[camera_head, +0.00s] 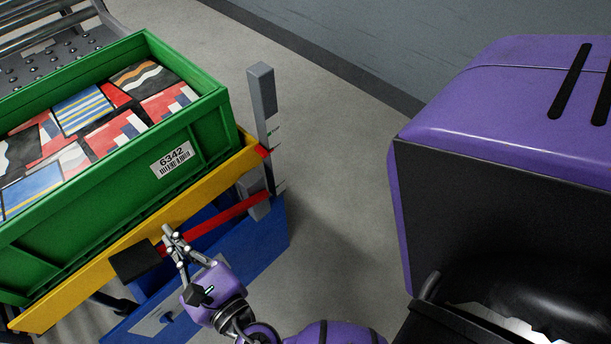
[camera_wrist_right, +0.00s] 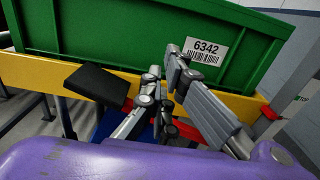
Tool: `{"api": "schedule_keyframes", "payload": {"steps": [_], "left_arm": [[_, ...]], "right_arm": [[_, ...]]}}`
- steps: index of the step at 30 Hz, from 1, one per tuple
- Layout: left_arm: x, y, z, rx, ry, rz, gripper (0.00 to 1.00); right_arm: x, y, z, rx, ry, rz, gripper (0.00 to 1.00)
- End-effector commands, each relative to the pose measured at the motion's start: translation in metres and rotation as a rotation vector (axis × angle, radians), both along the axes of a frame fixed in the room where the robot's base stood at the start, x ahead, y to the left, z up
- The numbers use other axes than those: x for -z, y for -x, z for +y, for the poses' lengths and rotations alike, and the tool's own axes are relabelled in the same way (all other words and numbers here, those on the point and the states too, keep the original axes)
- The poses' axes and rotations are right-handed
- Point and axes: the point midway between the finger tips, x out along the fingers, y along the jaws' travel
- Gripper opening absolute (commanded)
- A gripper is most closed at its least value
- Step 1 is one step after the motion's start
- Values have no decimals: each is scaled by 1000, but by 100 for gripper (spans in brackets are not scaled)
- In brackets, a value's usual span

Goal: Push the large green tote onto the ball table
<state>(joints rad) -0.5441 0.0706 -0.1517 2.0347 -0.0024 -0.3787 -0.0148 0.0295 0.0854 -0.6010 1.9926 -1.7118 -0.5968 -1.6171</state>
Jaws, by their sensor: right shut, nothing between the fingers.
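The large green tote (camera_head: 205,130) is filled with patterned boxes and bears a label reading 6342. It sits behind a yellow rail (camera_head: 120,258), and its side also fills the upper wrist view (camera_wrist_right: 110,40). The ball table (camera_head: 50,62), a grey studded plate, shows beyond the tote at the upper left, partly hidden by it. My right gripper (camera_head: 170,236) is shut and empty, in front of the yellow rail below the label side. In the right wrist view its fingers (camera_wrist_right: 164,66) overlap the tote's lower wall; I cannot tell whether they touch it. My left gripper is out of view.
A red bar (camera_head: 225,216) with a black pad (camera_head: 135,262) crosses just beside my right gripper. A blue panel (camera_head: 255,245) lies below the rail, and a grey post (camera_head: 262,100) stands at its right end. Bare floor (camera_head: 330,150) lies right of it.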

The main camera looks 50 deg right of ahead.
Motion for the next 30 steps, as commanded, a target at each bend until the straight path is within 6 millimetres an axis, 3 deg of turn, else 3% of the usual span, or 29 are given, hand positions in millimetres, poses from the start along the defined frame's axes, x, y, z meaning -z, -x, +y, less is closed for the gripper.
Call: {"api": "schedule_keyframes", "payload": {"steps": [5,12,18,24,30], "left_arm": [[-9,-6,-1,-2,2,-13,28],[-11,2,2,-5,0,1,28],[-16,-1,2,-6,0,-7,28],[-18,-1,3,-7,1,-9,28],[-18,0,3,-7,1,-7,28]], "right_arm": [[-5,-32,1,-1,-4,-7,0],[-4,-85,1,-2,-4,-5,0],[-3,-117,0,-1,-6,-3,0],[0,-131,0,-2,-7,0,0],[0,-133,0,-1,-7,1,0]]}}
